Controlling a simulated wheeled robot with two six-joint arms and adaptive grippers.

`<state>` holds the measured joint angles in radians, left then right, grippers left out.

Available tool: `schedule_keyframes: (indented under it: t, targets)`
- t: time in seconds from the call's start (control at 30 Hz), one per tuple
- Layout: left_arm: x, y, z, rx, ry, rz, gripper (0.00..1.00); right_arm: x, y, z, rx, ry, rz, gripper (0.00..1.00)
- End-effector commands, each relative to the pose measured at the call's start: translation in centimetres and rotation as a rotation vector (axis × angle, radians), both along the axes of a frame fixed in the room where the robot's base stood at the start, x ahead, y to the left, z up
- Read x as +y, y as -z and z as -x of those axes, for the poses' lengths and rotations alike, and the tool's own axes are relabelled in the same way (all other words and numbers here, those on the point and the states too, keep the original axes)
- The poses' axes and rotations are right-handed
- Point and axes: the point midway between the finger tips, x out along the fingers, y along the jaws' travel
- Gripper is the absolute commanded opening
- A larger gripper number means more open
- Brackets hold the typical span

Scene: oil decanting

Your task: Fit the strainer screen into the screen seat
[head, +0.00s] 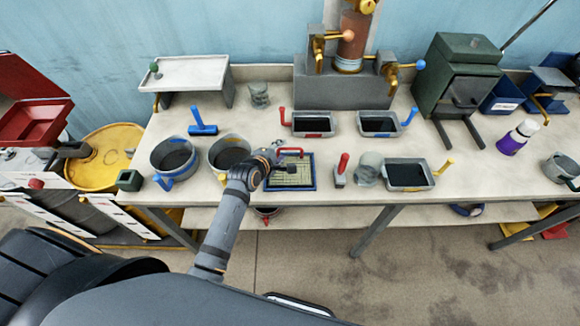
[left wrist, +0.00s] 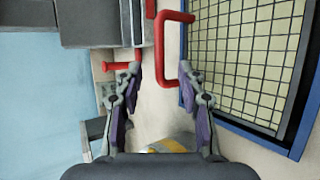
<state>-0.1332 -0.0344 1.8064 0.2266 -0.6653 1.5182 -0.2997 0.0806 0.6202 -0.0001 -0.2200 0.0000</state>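The strainer screen (head: 292,176) is a blue-framed rectangular mesh with a red handle, lying near the front edge of the workbench. In the left wrist view the screen (left wrist: 250,60) fills the right side, its red handle (left wrist: 161,50) at its left edge. My left gripper (head: 276,157) is over the screen's upper left. In the left wrist view my left gripper (left wrist: 163,75) is open, with the handle's bar showing between its fingertips; no grip is seen. I cannot make out which thing is the screen seat. My right gripper is not in view.
Two pots, one with a blue handle (head: 173,157) and one partly hidden (head: 229,151), stand left of the screen. A red-handled tool (head: 341,172), a glass jar (head: 368,169) and a yellow-handled tray (head: 409,176) stand right. A red-handled tray (head: 313,125) is behind.

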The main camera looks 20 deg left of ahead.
Motion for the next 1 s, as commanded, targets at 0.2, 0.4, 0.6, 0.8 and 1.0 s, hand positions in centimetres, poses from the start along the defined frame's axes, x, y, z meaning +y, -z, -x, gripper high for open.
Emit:
schedule_keyframes:
  t: [0.2,0.4,0.6,0.8,1.0]
  targets:
    - [-0.4,1.2,-2.2,0.000,0.000,0.000,0.39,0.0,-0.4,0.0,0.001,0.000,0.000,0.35]
    - [-0.4,1.3,-2.2,0.000,0.000,0.000,0.39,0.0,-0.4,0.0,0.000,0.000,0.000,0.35]
    - [-0.4,1.3,-2.2,0.000,0.001,-0.001,0.15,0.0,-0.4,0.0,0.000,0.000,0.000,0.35]
    - [-0.4,1.3,-2.2,0.001,0.000,-0.001,0.00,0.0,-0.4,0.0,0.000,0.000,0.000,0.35]
    - [-0.4,1.3,-2.2,0.000,0.000,0.000,0.00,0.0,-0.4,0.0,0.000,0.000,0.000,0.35]
